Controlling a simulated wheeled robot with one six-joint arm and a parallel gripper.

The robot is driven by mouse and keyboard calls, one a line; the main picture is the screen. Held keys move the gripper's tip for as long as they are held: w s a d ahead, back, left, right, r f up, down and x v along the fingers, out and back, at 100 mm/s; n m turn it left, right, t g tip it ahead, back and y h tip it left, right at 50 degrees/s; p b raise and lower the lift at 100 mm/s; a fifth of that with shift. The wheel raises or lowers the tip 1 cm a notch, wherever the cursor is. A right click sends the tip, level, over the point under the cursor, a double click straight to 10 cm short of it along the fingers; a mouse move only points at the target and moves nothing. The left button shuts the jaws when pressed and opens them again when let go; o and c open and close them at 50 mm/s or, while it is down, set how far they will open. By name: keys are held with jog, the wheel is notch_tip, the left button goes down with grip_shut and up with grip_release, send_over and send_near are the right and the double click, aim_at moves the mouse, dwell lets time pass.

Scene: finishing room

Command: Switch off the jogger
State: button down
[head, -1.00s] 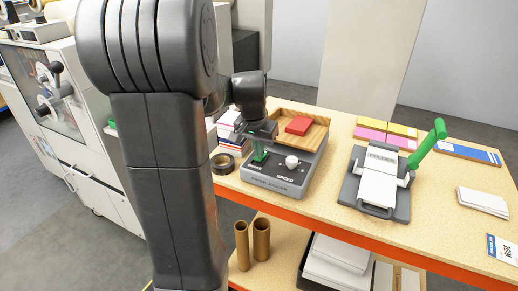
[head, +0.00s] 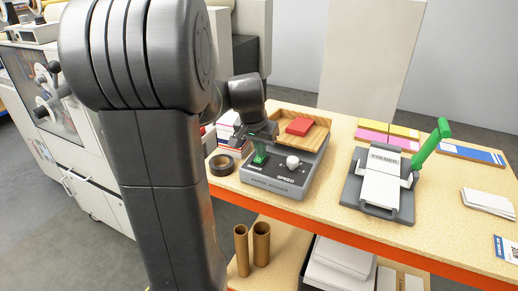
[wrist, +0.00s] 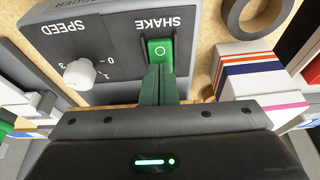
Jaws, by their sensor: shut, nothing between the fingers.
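The paper jogger (head: 268,183) is a grey machine with a wooden tray (head: 315,131) on top, standing on the table. Its front panel (wrist: 112,58) carries a green rocker switch (wrist: 159,48) labelled SHAKE, with a circle mark on the visible end. A white SPEED knob (wrist: 80,74) sits beside it, and shows in the head view (head: 292,162) too. My gripper (wrist: 158,70) has its green fingers shut and empty, with the tips at the switch, covering part of it. I cannot tell whether they touch it. In the head view my gripper (head: 260,158) is over the panel's left side.
A red block (head: 299,126) lies in the wooden tray. A dark tape roll (head: 222,165) and stacked paper pads (wrist: 250,75) are close beside the jogger. A folder machine with a green lever (head: 432,142) stands to the right. Bare tabletop lies between the machines.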

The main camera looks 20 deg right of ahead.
aim_at(259, 159)
jog(key=shift+r, duration=0.1)
jog(key=p+v, duration=0.3)
jog(key=v, duration=0.1)
jog(key=shift+w+d+r, duration=0.15)
jog(key=shift+w+d, duration=0.05)
jog(key=shift+d, duration=0.1)
jog(key=s+a+r, duration=0.3)
jog(key=a+r, duration=0.1)
jog(key=r, duration=0.4)
jog(key=shift+s+a+b, duration=0.2)
jog(key=shift+s+b, duration=0.15)
jog(key=shift+f, duration=0.1)
